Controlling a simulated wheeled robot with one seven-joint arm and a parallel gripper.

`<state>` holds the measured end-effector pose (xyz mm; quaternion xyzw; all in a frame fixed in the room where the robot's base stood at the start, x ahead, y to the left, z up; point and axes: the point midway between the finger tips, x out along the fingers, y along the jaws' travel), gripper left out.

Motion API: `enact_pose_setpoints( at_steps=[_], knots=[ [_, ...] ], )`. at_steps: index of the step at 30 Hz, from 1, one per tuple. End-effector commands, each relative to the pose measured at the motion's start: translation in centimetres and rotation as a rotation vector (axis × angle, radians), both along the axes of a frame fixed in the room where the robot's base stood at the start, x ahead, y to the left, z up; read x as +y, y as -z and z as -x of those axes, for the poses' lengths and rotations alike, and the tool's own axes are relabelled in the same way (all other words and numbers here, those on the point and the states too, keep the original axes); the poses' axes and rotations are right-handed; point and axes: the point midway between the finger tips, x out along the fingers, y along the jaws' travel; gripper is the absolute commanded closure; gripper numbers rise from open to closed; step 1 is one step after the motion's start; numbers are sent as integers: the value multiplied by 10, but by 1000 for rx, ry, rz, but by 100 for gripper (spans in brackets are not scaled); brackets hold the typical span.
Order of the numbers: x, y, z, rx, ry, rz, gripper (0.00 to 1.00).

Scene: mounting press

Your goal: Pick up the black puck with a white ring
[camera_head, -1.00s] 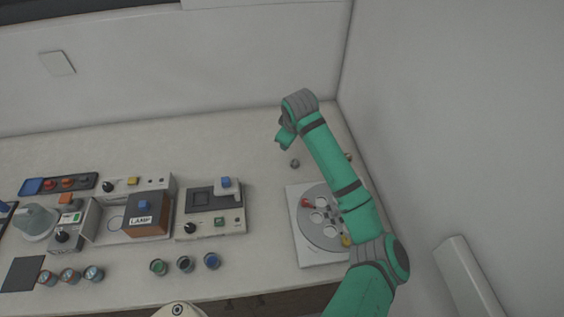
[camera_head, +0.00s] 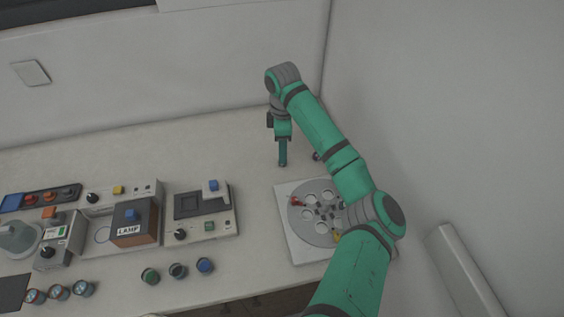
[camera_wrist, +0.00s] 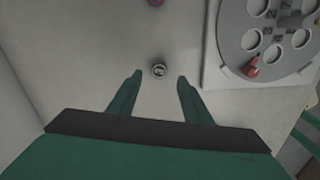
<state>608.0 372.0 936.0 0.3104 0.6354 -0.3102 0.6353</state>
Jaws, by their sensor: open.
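A white plate (camera_head: 291,246) with a grey holed disc (camera_head: 320,197) stands near my gripper, with a red-handled part (camera_wrist: 253,68) on it. Several devices and dials, including a LAMP box (camera_head: 133,231), stand left.

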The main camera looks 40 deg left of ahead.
Motion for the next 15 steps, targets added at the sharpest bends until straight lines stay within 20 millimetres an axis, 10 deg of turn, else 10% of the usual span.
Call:
enact_pose_setpoints(
  at_steps=[15],
  knots=[
    [0,49,-2,-1,1,1,55]
  ],
)
